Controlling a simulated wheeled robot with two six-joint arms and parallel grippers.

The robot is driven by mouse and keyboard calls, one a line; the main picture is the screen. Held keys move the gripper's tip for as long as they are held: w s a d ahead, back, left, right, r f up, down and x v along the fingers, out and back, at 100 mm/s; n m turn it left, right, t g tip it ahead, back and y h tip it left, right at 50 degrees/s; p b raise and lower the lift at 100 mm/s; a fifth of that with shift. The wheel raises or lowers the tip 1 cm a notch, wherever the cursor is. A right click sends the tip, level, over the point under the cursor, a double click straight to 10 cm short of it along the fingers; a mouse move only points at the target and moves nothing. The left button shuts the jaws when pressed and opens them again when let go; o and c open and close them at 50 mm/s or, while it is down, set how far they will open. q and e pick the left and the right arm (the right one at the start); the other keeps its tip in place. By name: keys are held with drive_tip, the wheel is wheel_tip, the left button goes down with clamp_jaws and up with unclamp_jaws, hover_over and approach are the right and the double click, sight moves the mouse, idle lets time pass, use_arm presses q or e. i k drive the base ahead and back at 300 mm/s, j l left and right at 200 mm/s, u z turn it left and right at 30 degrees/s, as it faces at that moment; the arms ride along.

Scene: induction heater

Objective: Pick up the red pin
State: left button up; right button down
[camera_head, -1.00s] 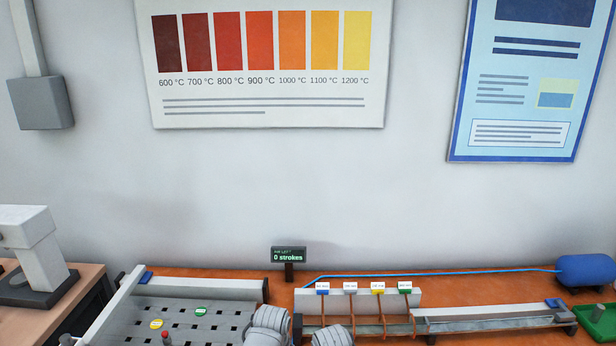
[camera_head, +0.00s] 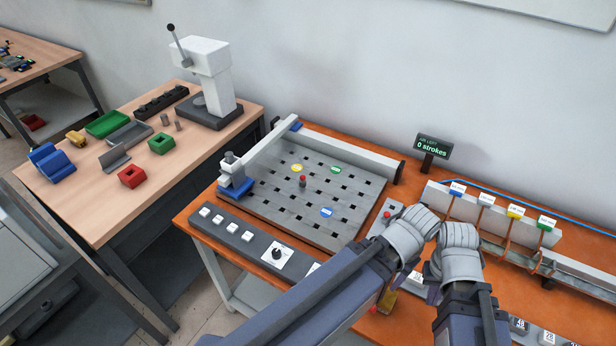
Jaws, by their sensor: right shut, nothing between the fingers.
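The red pin (camera_head: 303,182) stands upright on the grey perforated plate (camera_head: 345,225), a small dark pin with a red top, near the middle of the plate. Both of my arms reach in from the bottom, to the right of the plate, with their grey wrists close together. My right gripper (camera_head: 432,292) is shut and empty, well to the right of and nearer than the pin; my wrists and arms hide most of it. Of my left arm only the forearm and wrist show; its jaws are not visible.
Yellow, green and blue discs lie on the plate around the pin. A grey gantry bar (camera_head: 262,160) runs along the plate's left side. A control strip (camera_head: 235,235) lies in front. Coils and a rail stand right. A bench with a white press (camera_head: 205,70) stands left.

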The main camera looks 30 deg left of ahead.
sight(302, 182)
drive_tip(key=j+z, duration=0.2)
drive_tip(key=j, duration=0.25)
drive_tip(key=k+j+z, duration=0.2)
drive_tip(key=j, duration=0.2)
drive_tip(key=j+z, duration=0.2)
drive_tip(key=j, duration=0.2)
drive_tip(key=k+j+z, duration=0.2)
drive_tip(key=j, duration=0.2)
drive_tip(key=k+j+z, duration=0.25)
drive_tip(key=i+j, duration=0.1)
drive_tip(key=j, duration=0.05)
